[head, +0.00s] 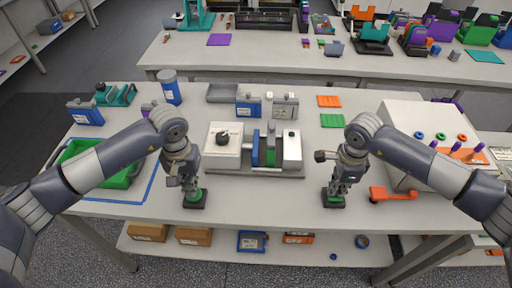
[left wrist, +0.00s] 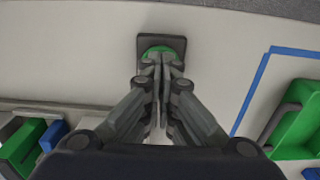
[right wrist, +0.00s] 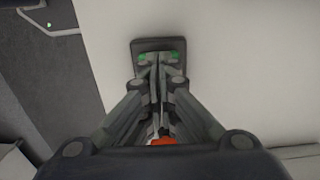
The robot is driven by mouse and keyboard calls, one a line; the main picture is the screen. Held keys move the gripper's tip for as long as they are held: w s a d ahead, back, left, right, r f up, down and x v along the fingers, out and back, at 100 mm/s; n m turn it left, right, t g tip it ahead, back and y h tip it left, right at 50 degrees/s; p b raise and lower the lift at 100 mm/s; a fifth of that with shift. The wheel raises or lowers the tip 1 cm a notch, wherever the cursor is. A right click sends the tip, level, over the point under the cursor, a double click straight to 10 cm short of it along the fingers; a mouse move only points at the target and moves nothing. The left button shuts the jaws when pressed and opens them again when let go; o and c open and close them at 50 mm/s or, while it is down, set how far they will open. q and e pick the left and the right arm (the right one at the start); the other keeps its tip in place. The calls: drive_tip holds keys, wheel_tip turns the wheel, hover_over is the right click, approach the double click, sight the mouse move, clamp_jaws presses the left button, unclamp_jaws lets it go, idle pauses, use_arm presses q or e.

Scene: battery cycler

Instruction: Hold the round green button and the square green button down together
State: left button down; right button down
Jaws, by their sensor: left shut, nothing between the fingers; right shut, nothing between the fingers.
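The round green button (head: 194,196) sits on a dark square base near the table's front edge, left of centre. It also shows in the left wrist view (left wrist: 158,50). My left gripper (head: 190,186) is shut and empty, pointing down with its tips at this button. The square green button (head: 334,199) sits on a similar dark base to the right. In the right wrist view only its green corners (right wrist: 174,56) show beside my fingers. My right gripper (head: 338,187) is shut and empty, its tips over that button. I cannot tell whether either button is pressed down.
A battery cycler fixture (head: 228,143) with a black knob stands between and behind the buttons. A green tray (head: 122,180) lies inside blue tape at left. A white box (head: 400,113) and an orange handle (head: 388,194) are at right. The table between the buttons is clear.

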use_arm(q)
drive_tip(key=shift+f, duration=1.2)
use_arm(e)
drive_tip(key=shift+s+f, duration=0.1)
drive_tip(key=shift+s, duration=0.05)
use_arm(q)
drive_tip(key=shift+s, duration=0.1)
idle(1.2)
idle(2.3)
use_arm(e)
drive_tip(key=shift+r, duration=3.6)
use_arm(q)
drive_tip(key=shift+r, duration=3.55)
